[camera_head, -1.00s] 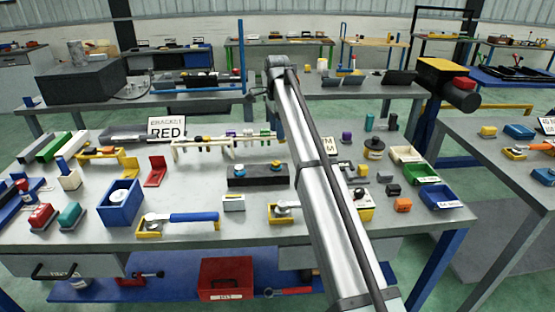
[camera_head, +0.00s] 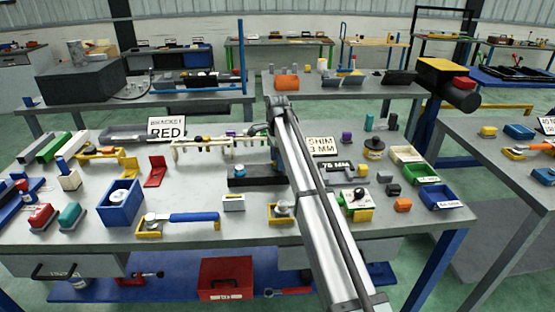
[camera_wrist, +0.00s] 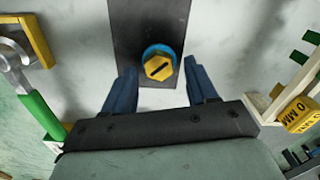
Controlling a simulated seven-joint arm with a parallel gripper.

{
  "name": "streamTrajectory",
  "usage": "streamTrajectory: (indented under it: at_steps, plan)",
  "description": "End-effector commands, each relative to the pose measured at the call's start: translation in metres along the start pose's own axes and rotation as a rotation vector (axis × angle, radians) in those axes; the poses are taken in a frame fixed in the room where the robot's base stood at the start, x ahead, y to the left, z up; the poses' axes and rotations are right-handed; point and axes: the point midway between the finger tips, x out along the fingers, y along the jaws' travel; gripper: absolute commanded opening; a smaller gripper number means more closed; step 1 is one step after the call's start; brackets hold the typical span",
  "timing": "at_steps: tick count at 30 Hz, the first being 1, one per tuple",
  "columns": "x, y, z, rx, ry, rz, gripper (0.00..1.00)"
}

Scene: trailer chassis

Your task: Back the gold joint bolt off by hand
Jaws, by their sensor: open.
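The gold joint bolt (camera_wrist: 158,67) has a slotted hex head in the wrist view. It sits in a blue ring (camera_wrist: 150,49) near the near end of a long dark block (camera_wrist: 140,18). My gripper (camera_wrist: 161,76) is open, with one blue finger at either side of the bolt and a gap to each; I cannot tell its height above the block. In the head view the dark block (camera_head: 262,182) lies mid-bench, its right end behind my arm. A blue ring (camera_head: 238,171) shows on its left part. The fingers cannot be made out there.
In the wrist view a green-handled wrench (camera_wrist: 38,112) lies left and a cream rack (camera_wrist: 288,92) stands right.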

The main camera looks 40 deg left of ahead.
Motion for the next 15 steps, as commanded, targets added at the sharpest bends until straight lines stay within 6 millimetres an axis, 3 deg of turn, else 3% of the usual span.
streamTrajectory:
  at_steps: [7, 15]
  plan:
    - [0.0003, -0.0001, 0.0, 0.0, 0.0, 0.0, 0.56]
    - [0.0002, -0.0001, 0.0, 0.0, 0.0, 0.0, 0.31]
